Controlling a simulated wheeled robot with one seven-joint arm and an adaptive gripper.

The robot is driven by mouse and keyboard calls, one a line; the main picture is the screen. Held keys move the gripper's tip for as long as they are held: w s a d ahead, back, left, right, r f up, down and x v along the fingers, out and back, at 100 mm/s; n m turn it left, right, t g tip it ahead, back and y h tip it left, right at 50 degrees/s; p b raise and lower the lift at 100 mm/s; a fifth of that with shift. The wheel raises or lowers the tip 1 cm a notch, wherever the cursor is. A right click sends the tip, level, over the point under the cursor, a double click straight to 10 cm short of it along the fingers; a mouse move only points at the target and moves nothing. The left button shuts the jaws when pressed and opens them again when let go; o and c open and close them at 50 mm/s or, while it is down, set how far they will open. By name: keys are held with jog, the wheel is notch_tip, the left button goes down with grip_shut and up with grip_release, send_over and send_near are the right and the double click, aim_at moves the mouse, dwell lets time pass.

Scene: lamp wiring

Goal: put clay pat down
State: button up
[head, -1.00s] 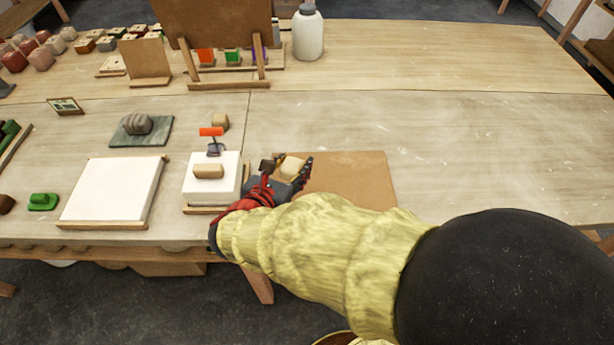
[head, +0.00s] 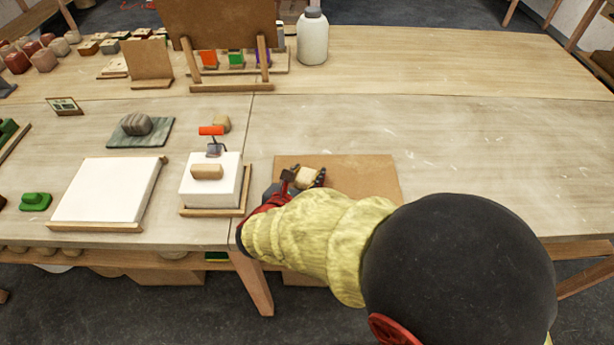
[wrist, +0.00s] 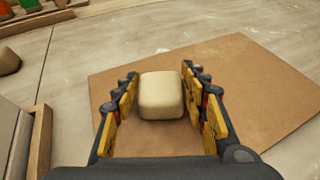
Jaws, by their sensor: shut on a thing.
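The clay pat is a pale tan block (wrist: 161,96) with rounded edges. It sits between the two fingers of my gripper (wrist: 158,98) in the wrist view. My gripper is shut on it. In the head view the clay (head: 305,174) shows between the dark fingers of my gripper (head: 304,178), over the left part of a brown board (head: 365,174). The board (wrist: 255,75) lies flat on the table beneath the clay in the wrist view. I cannot tell whether the clay touches the board.
Left of the board stands a white block (head: 222,190) in a wooden frame with a tan piece (head: 207,172) on top. A larger white slab (head: 105,190) lies further left. A white bottle (head: 312,38) stands at the back. The table to the right is clear.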

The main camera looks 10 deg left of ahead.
jog(key=shift+f, duration=0.1)
jog(key=o, duration=1.4)
jog(key=shift+r, duration=0.25)
jog(key=p+v, duration=0.4)
jog(key=v, duration=0.8)
jog(key=shift+f, duration=0.15)
